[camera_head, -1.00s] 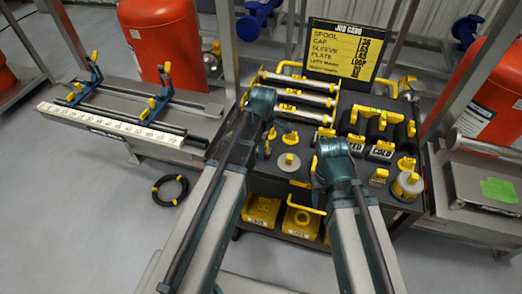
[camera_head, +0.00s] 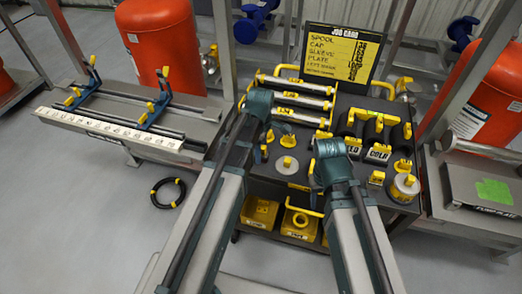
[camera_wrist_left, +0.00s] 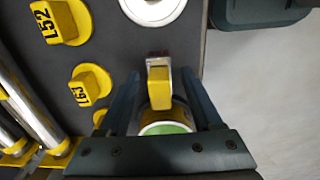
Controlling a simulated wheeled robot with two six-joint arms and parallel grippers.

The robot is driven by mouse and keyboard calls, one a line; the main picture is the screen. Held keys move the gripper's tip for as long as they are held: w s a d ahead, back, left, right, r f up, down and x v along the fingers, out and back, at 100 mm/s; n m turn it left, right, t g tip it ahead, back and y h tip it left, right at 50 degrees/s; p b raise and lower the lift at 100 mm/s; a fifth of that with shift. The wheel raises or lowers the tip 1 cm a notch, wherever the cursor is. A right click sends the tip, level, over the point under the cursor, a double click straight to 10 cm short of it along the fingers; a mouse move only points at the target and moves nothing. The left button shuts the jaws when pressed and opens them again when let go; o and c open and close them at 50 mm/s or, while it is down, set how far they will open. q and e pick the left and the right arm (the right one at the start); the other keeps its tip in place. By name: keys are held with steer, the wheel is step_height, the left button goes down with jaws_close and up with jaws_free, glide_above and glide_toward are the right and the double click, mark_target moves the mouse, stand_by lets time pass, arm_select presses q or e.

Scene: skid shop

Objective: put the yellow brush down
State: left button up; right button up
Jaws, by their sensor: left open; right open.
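A yellow brush (camera_wrist_left: 159,88) with a metal end shows in the left wrist view, between the two fingers of my left gripper (camera_wrist_left: 158,98). The fingers are apart, with a gap on each side of it. A round container with a green top (camera_wrist_left: 166,128) is just below the brush in that view, partly hidden by the gripper body. In the head view my left gripper (camera_head: 268,122) is over the left part of the dark cart top, its fingers mostly hidden by the arm. My right gripper (camera_head: 320,172) is over the cart's front middle, open, with nothing visible in it.
A pale disc (camera_wrist_left: 152,8) and yellow blocks marked L52 (camera_wrist_left: 60,20) and L53 (camera_wrist_left: 90,85) stand near the brush. Metal rods (camera_head: 298,87) lie at the cart's back. A job card (camera_head: 342,54) stands behind. A black ring (camera_head: 168,192) lies on open floor at left.

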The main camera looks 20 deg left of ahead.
arm_select(q)
step_height(320, 180, up, 11)
steer(key=p, duration=1)
arm_select(e)
step_height(320, 180, up, 11)
arm_select(q)
steer(key=s+d+m, duration=0.5)
steer(key=s+m, duration=0.2)
steer(key=m, duration=0.3)
steer(key=s+d+m+y, duration=0.1)
steer(key=s+d+m, duration=0.4)
steer(key=m, duration=0.6)
steer(key=shift+s+d, duration=0.2)
steer(key=shift+s, duration=0.95)
arm_select(e)
steer(key=shift+f, duration=0.1)
